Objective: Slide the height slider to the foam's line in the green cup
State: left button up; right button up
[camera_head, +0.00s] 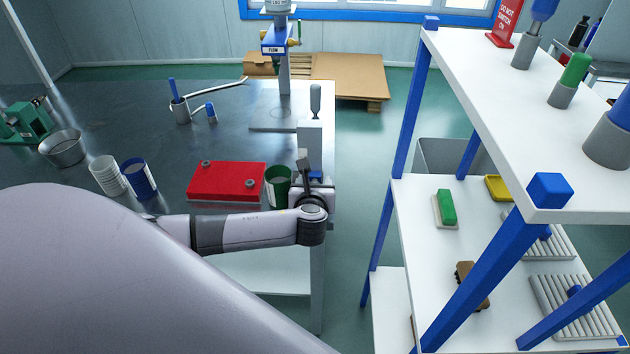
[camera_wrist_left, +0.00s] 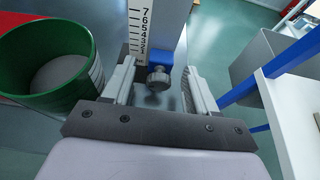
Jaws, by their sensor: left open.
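The green cup (camera_head: 277,187) stands on the metal table just left of my left gripper (camera_head: 303,168). In the left wrist view the green cup (camera_wrist_left: 18,73) is at the left, with a grey surface low inside it and faint marks on its right wall. The height slider (camera_wrist_left: 183,76) is blue with a metal knob, near the low numbers of an upright white scale (camera_wrist_left: 137,28). My left gripper (camera_wrist_left: 160,85) is open, with one finger on each side of the knob and no clear contact. In the head view the slider (camera_head: 315,176) is partly hidden by my gripper.
A red block (camera_head: 227,182) lies left of the green cup. A white shelf with blue posts (camera_head: 398,130) stands at the right, across a floor gap. The table's middle is mostly clear.

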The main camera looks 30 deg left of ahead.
pick_arm(q)
jog(key=shift+x, duration=0.8)
grip_shut()
jog(key=shift+r, duration=1.4)
grip_release()
jog(key=shift+d, duration=0.1)
